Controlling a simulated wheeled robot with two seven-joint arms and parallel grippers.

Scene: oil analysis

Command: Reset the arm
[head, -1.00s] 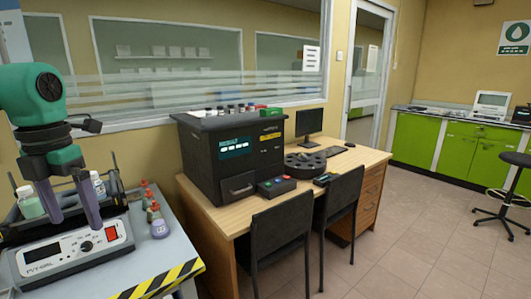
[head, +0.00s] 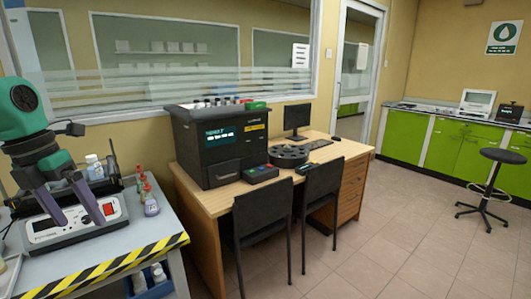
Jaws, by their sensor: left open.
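My left gripper (head: 79,222) is green and dark grey with two purple fingers. It is tilted, open and empty, with its fingers apart in front of or above the white instrument (head: 113,206) on the left bench. That instrument has a small display and a red switch, and the gripper hides part of it. Any gap between the fingers and the instrument cannot be judged. My right gripper is not in view.
A white bottle (head: 94,168) and a purple flask (head: 151,204) stand on the striped-edge bench (head: 140,243). A black analyser (head: 219,150) sits on the wooden desk (head: 222,200), with black chairs (head: 262,220) before it. Open floor (head: 400,240) lies right of the desk.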

